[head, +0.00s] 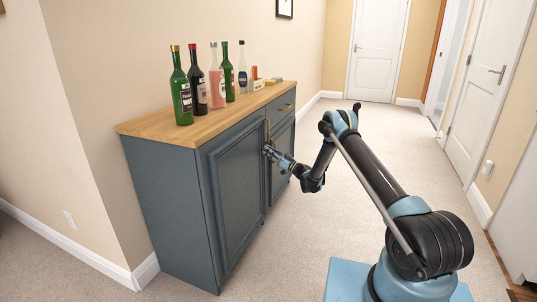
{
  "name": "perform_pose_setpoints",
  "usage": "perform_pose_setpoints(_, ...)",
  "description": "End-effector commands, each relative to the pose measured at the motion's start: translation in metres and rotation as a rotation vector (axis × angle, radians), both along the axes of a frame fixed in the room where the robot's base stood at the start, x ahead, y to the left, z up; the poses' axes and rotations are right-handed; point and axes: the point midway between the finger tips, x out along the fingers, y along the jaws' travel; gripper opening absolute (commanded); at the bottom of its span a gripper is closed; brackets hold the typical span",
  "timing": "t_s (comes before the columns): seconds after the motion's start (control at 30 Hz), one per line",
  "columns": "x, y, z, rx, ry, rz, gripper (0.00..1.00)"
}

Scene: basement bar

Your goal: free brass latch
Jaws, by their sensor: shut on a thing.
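My gripper (271,152) is at the front of a blue-grey cabinet (238,185), at the upper part of the seam between its two doors. A small brass latch (268,130) shows on the cabinet front just above the fingertips. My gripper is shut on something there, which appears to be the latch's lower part. The fingers hide the exact point of contact. Both cabinet doors look closed.
Several bottles, including a green one (181,92) and a pink one (217,84), stand on the wooden top (150,126). Carpet (320,130) is clear between cabinet and far door.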

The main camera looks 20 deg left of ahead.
Motion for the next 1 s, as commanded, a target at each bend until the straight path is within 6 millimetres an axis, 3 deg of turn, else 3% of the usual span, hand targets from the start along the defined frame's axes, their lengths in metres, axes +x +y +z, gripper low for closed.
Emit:
perform_pose_setpoints(0.33,0.0014,-0.0003,-0.0007,-0.011,-0.113,-0.001,0.0)
perform_pose_setpoints(0.8,0.0016,-0.0005,-0.0007,-0.012,-0.126,-0.002,0.0)
perform_pose_setpoints(0.87,0.0016,-0.0005,-0.0007,-0.012,-0.125,-0.002,0.18)
perform_pose_setpoints(1.0,0.0015,-0.0004,-0.0003,-0.011,-0.126,-0.001,0.18)
